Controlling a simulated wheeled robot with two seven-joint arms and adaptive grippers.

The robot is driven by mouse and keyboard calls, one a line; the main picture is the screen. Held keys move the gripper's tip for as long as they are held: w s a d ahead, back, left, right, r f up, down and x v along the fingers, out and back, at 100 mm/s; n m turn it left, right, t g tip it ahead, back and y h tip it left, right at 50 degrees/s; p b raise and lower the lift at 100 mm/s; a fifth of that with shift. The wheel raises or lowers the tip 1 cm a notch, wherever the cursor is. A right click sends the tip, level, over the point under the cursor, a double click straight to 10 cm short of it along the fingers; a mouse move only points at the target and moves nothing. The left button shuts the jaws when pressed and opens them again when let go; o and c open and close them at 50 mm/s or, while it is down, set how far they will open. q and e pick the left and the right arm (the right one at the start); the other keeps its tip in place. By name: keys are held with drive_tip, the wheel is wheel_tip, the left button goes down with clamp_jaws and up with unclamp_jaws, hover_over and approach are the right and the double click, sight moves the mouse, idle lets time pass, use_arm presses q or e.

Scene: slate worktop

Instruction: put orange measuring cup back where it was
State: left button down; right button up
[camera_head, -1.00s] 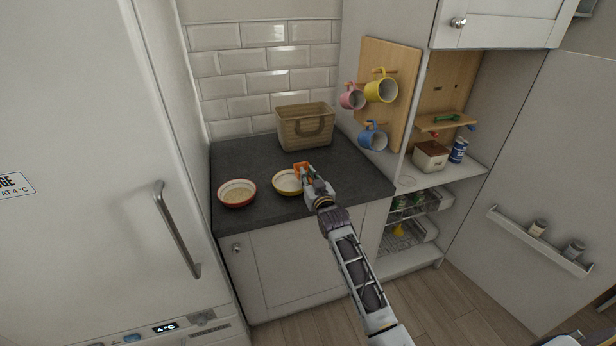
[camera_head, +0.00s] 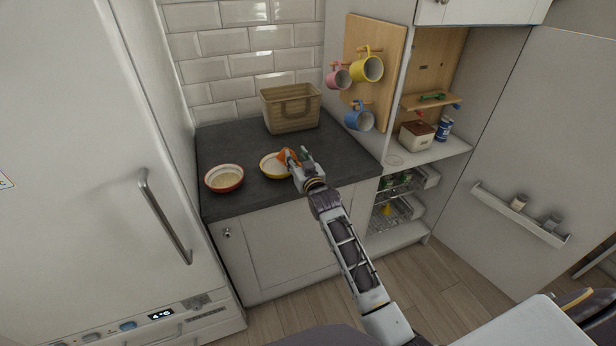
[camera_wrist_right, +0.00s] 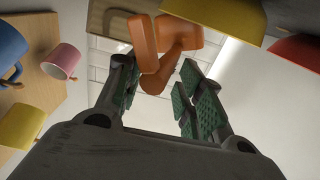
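The orange measuring cup (camera_head: 286,156) is at the tips of my right gripper (camera_head: 296,161), over the right rim of the yellow bowl (camera_head: 267,174), tilted. In the right wrist view its orange handle (camera_wrist_right: 155,80) lies between the green pads of the right gripper (camera_wrist_right: 158,92), which is closed on it. The pale contents of the yellow bowl show beside the cup. The small wooden shelf (camera_head: 450,101) in the cabinet niche bears a green item (camera_head: 433,97), with small red and blue items below it. My left gripper is out of view.
A red bowl with grain (camera_head: 224,179) stands left on the dark worktop (camera_head: 225,146). A woven basket (camera_head: 290,110) is behind. Pink (camera_head: 339,76), yellow (camera_head: 370,69) and blue (camera_head: 360,119) mugs hang on a wooden board. A box (camera_head: 415,136) and blue can (camera_head: 444,130) stand in the niche.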

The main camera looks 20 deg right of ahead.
drive_tip(key=s, duration=1)
drive_tip(key=shift+s+d, duration=0.2)
drive_tip(key=shift+s, duration=0.1)
idle(0.9)
